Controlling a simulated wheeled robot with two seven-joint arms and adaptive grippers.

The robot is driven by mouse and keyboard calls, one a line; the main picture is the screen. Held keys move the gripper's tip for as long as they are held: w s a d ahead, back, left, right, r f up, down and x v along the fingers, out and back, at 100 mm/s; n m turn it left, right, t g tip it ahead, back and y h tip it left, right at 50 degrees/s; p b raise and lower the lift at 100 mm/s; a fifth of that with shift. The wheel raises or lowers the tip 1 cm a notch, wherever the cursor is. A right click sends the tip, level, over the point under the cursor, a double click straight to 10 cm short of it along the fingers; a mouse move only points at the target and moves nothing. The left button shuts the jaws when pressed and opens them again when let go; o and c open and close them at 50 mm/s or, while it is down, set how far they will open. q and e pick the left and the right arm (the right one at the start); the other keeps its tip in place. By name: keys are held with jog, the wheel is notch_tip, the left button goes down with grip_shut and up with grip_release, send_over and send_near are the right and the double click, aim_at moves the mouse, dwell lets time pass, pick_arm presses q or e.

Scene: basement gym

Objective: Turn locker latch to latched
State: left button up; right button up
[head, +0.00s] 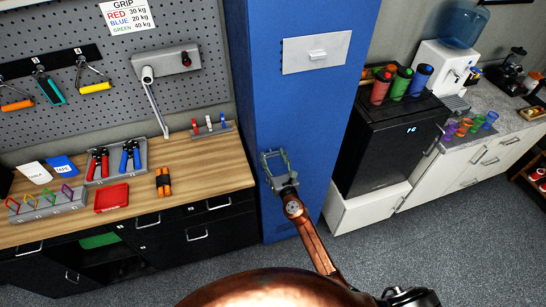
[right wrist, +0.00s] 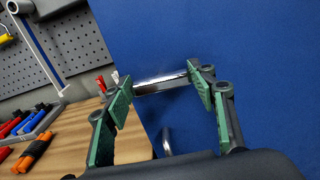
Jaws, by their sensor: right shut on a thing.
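The tall blue locker (head: 300,120) stands in the middle of the head view. My right gripper (head: 273,160) is at its front, low on the left side. In the right wrist view a silver metal bar, which looks like the latch handle (right wrist: 160,84), lies roughly level between the green-padded fingertips of my right gripper (right wrist: 160,90), and they are shut on it. A short metal post (right wrist: 167,142) shows below the bar against the blue face. The gripper hides the latch in the head view, and its latch setting cannot be read. My left gripper is not in view.
A wooden workbench (head: 215,180) with red and blue hand tools stands left of the locker. A grey pegboard (head: 110,75) is behind it. A black fridge (head: 385,140) stands right of the locker. A pale plate (head: 299,64) is higher on the locker. Carpet is clear in front.

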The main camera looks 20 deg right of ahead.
jog(key=m+b, duration=0.1)
jog(key=m, duration=0.4)
jog(key=shift+f, duration=0.15)
jog(key=m+b, duration=0.1)
jog(key=m, duration=0.3)
jog(key=shift+d+m, duration=0.1)
jog(key=shift+m, duration=0.2)
jog(key=m+b, duration=0.1)
jog(key=m, duration=0.3)
jog(key=shift+f, duration=0.1)
jog(key=shift+d+m+b, duration=0.1)
jog(key=shift+m+b, duration=0.2)
jog(key=shift+m, duration=1.7)
jog(key=o, duration=1.2)
